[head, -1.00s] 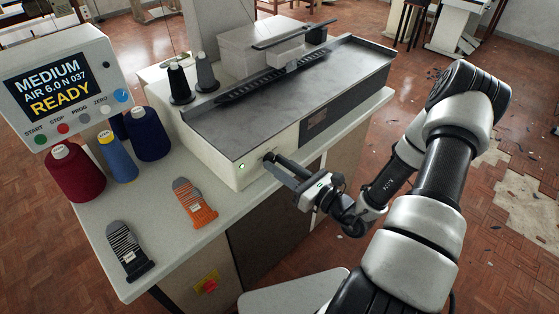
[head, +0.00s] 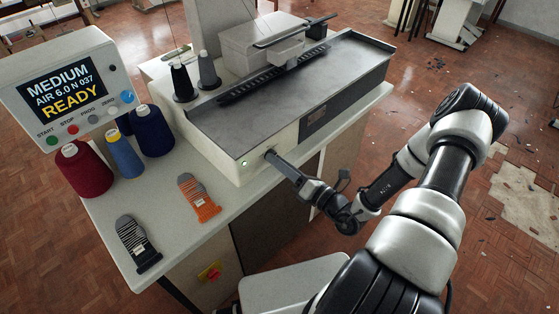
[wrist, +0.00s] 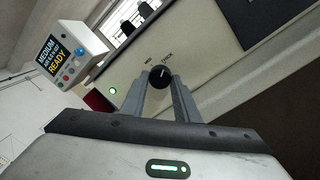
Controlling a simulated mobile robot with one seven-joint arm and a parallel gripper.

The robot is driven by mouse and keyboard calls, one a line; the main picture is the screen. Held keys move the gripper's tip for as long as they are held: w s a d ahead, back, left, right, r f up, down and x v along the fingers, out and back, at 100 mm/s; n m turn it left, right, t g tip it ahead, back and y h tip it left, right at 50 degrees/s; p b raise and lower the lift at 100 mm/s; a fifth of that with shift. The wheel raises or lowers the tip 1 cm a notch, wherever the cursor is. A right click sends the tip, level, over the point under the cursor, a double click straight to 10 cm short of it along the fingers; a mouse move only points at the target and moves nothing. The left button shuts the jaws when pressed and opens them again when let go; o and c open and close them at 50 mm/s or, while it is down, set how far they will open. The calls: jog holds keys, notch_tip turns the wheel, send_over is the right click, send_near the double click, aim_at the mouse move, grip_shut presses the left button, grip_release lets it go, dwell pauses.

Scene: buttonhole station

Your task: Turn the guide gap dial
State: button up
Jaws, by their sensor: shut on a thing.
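The guide gap dial (wrist: 159,77) is a small black knob with a white mark on the pale front panel of the machine (head: 283,145). The words MID and THICK are printed beside it. Its white mark points up and right in the wrist view, roughly toward THICK. My gripper (head: 269,155) reaches the panel beside a green light (head: 244,163) and hides the dial in the head view. In the wrist view its two grey fingers (wrist: 159,84) are shut on the dial, one on each side.
A display box (head: 62,85) reads MEDIUM, AIR 6.0 N 037, READY. Red, blue and navy thread cones (head: 83,170) stand on the worktop. An orange striped sock (head: 198,199) and a black striped sock (head: 138,244) lie in front. A red stop button (head: 209,272) is below the edge.

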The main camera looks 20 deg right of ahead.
jog(key=shift+f, duration=0.1)
dwell(0.3)
jog(key=o, duration=1)
jog(key=shift+o, duration=0.2)
jog(key=r+v, duration=0.1)
jog(key=v, duration=1.6)
jog(key=shift+s+f, duration=0.25)
jog(key=shift+f, duration=0.2)
